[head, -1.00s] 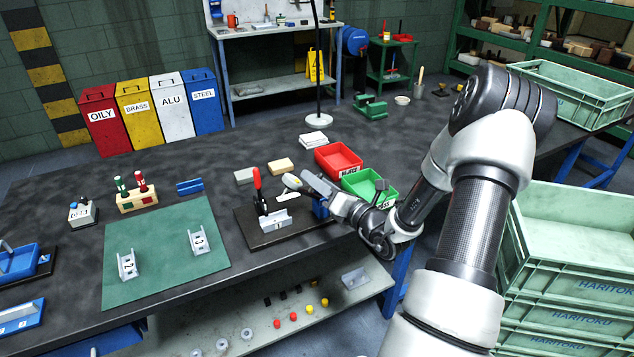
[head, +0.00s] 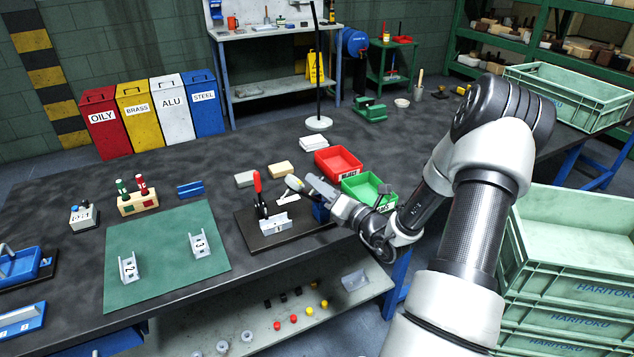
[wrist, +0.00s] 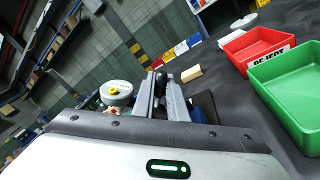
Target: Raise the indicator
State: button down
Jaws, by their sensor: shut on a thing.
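The indicator (head: 294,183) has a round pale dial with a yellow centre. It stands at the fixture in the head view and shows just left of my fingers in the wrist view (wrist: 116,93). My gripper (head: 313,184) is at the indicator, beside the dial. In the wrist view its fingers (wrist: 162,92) are close together, with a dark rounded knob (wrist: 161,77) at their tips. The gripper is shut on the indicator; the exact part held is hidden. A pale U-shaped part (head: 275,224) sits on the dark fixture plate (head: 262,240), below and left of my gripper.
A red-handled clamp (head: 258,185) stands close left of the indicator. A red REJECT bin (head: 337,163) and a green bin (head: 369,188) lie close to the right. Two U-shaped parts (head: 128,268) (head: 199,245) stand on the green mat (head: 165,275).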

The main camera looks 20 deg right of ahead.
jog(key=d+m+p, duration=0.1)
jog(key=m, duration=0.1)
jog(key=d+m+p, duration=0.1)
jog(key=p, duration=0.1)
jog(key=shift+r+m+t, duration=0.1)
jog(key=shift+m+t, duration=0.3)
jog(key=shift+d+f+m+p, duration=0.25)
jog(key=shift+d+m+p, duration=0.3)
jog(key=shift+m, duration=0.4)
jog(key=shift+d+f+m+p, duration=0.3)
jog(key=shift+m+p, duration=0.35)
jog(key=shift+m, duration=0.3)
jog(key=shift+t, duration=0.3)
jog(key=c, duration=1.8)
grip_release()
jog(key=shift+o, duration=0.2)
jog(key=v, duration=1.7)
jog(key=shift+s, duration=0.2)
jog(key=shift+a, duration=0.1)
